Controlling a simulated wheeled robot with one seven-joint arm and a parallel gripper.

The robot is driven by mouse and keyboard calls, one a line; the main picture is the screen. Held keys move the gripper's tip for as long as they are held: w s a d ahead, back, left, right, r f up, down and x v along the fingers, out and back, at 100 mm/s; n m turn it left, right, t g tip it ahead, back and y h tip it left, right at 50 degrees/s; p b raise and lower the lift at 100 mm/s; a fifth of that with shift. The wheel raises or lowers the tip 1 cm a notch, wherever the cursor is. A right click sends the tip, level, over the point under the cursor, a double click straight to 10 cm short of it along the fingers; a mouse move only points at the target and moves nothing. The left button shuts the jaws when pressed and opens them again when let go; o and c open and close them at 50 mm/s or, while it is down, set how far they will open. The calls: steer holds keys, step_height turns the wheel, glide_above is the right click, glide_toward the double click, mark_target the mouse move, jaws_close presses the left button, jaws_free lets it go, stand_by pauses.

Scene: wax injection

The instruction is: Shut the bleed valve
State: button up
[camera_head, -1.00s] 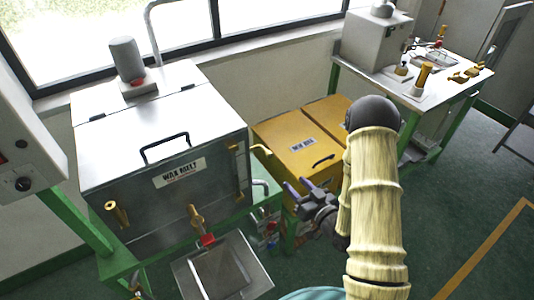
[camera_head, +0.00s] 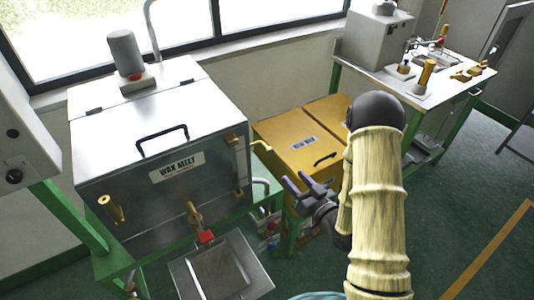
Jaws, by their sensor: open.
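The steel tank labelled WAX MELT (camera_head: 215,118) stands on a green frame at the left. A brass valve with a red handle (camera_head: 205,237) is low on its front, over a square metal tray (camera_head: 258,275). Another brass fitting (camera_head: 110,208) is at the tank's front left corner. Small red parts (camera_head: 271,228) show low beside the tank, partly in shadow. I cannot tell which of these is the bleed valve. My gripper (camera_head: 297,183) is open and empty, right of the tank and in front of the yellow bin, touching nothing that I can see.
A yellow bin (camera_head: 280,131) with a black handle stands behind my gripper. A bench (camera_head: 430,102) with a grey machine (camera_head: 368,40) and brass parts is at the back right. A control box (camera_head: 25,150) is at the left edge.

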mark_target(271, 153)
steer(key=shift+w+a+f+b, duration=0.2)
steer(key=shift+w+b, duration=0.2)
steer(key=shift+b, duration=0.85)
steer(key=b, duration=0.4)
steer(key=shift+w+a, duration=0.3)
steer(key=p+x, duration=0.1)
steer(key=x, duration=0.6)
steer(key=p+x, duration=0.2)
steer(key=x, duration=0.5)
steer(key=shift+w+a+r, duration=0.15)
steer(key=shift+w+r, duration=0.1)
jaws_close()
